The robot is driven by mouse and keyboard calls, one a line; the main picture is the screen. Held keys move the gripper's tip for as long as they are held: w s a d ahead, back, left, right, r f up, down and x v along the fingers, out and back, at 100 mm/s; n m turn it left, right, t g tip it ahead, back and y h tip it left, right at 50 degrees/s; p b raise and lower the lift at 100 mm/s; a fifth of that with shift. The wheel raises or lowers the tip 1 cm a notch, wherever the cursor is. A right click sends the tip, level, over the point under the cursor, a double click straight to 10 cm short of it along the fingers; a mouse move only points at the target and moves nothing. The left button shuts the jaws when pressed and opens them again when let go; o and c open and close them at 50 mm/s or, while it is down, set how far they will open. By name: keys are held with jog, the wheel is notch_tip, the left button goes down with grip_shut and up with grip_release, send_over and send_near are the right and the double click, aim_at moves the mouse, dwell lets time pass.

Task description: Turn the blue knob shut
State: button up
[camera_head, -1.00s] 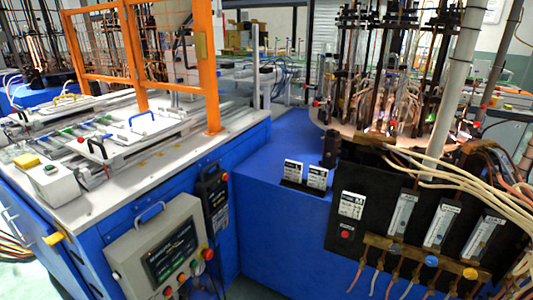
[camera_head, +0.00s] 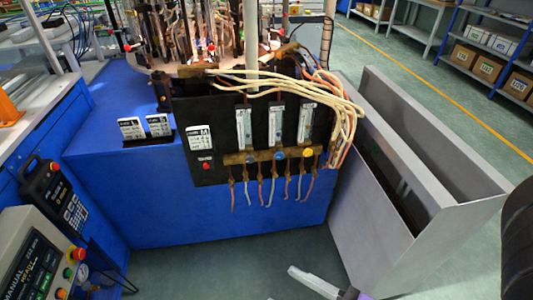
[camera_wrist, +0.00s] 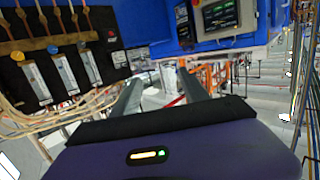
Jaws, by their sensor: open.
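The small blue knob (camera_head: 279,155) is the middle one of three on a brown bar (camera_head: 236,158) low on a black panel (camera_head: 215,145). A grey knob (camera_head: 251,157) is left of it and a yellow knob (camera_head: 307,152) right of it. In the wrist view the panel is upside down at upper left, with the blue knob (camera_wrist: 50,50) between the others. My gripper (camera_wrist: 160,76) is open and empty, its two grey fingers apart, well away from the knob. In the head view, part of it (camera_head: 314,281) shows at the bottom, below the panel.
Glass flow tubes (camera_head: 276,125) stand above the knobs, and wires (camera_head: 268,185) hang below. A cream cable bundle (camera_head: 335,95) curves past the panel's right side. A tall grey open bin (camera_head: 375,200) stands at right. A control box (camera_head: 40,255) is at lower left. The floor before the panel looks clear.

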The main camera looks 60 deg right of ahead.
jog(key=w+d+f+m+h, duration=0.5)
jog(key=w+d+h, duration=0.1)
jog(key=w+d, duration=0.65)
jog(key=m+g+h, duration=0.2)
jog(key=m+h, duration=0.2)
jog(key=h, duration=0.1)
send_near(280, 156)
jog(key=a+r, duration=0.6)
jog(key=r, duration=0.1)
jog(key=w+d+f, duration=0.2)
jog(key=d, duration=0.2)
jog(key=w+d+f+g+b, duration=0.1)
jog(key=w+d+f, duration=0.1)
jog(key=d, duration=0.1)
jog(key=w+d+f+g+h+b, duration=0.1)
jog(key=w+d+f, duration=0.1)
jog(key=d, duration=0.2)
jog(key=shift+w+d+f, duration=0.25)
jog(key=shift+w+d, duration=0.15)
grip_shut()
